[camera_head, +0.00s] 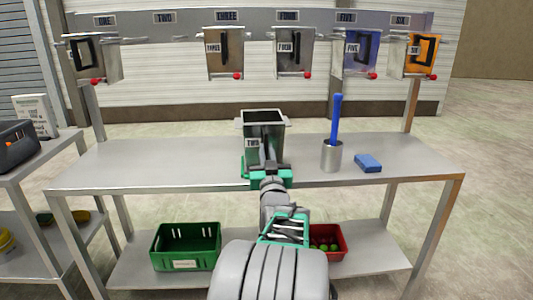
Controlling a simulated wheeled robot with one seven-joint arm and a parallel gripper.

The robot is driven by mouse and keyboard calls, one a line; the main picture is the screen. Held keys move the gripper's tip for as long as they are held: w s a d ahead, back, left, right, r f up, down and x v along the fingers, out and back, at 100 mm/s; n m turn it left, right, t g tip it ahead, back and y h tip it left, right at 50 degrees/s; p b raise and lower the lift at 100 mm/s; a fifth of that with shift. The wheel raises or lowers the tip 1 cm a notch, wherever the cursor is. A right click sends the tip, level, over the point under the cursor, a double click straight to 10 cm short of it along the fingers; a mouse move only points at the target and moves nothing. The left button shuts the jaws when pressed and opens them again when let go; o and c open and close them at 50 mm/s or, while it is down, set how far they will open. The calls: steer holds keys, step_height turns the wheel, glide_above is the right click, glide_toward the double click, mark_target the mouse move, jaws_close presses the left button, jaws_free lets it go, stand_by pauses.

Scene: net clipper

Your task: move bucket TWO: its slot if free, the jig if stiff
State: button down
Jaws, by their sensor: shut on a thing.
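Bucket TWO (262,128) is a grey metal bucket with an open top and a "TWO" label on its front. It stands upright at the middle of the workbench (120,165). My gripper (268,170) is shut on its lower front, partly hiding it. Green parts show around the bucket's base; I cannot tell whether some belong to a jig, nor whether the bucket touches the bench. On the rail above, the place under the "TWO" label (164,18) is empty, between bucket ONE (95,60) and bucket THREE (225,62).
Buckets FOUR (294,58), FIVE (360,52) and SIX (415,58) hang along the rail with red knobs below. A metal cup (331,156) with a blue-handled tool and a blue block (368,163) stand right. The bench's left part is clear. A green crate (186,247) sits below.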

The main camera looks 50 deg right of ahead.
steer(key=shift+f+b, duration=0.7)
steer(key=c, duration=1.4)
jaws_free()
steer(key=shift+r, duration=0.1)
steer(key=shift+o, duration=0.2)
steer(key=shift+f, duration=0.2)
steer(key=v, duration=0.8)
steer(key=w+a+r+n+y+p, duration=0.4)
steer(key=w+a+y+p, duration=0.35)
steer(key=w+a, duration=0.25)
steer(key=w+a+n+g+y+p, duration=0.1)
steer(key=w+a+n+y+p, duration=0.2)
steer(key=a, duration=0.4)
steer(key=w+a+g+y+p, duration=0.1)
steer(key=a+y+p, duration=0.1)
steer(key=a+p, duration=0.45)
steer(key=s+a+r+n+g+y+p, duration=0.2)
steer(key=s+a+g+p, duration=0.7)
steer(key=s+a, duration=0.6)
steer(key=a+r+y+p, duration=0.1)
steer(key=a+r+p, duration=0.1)
steer(key=a, duration=0.1)
steer(key=shift+s+a+n, duration=0.25)
steer(key=shift+a+n, duration=0.05)
steer(key=shift+a, duration=0.05)
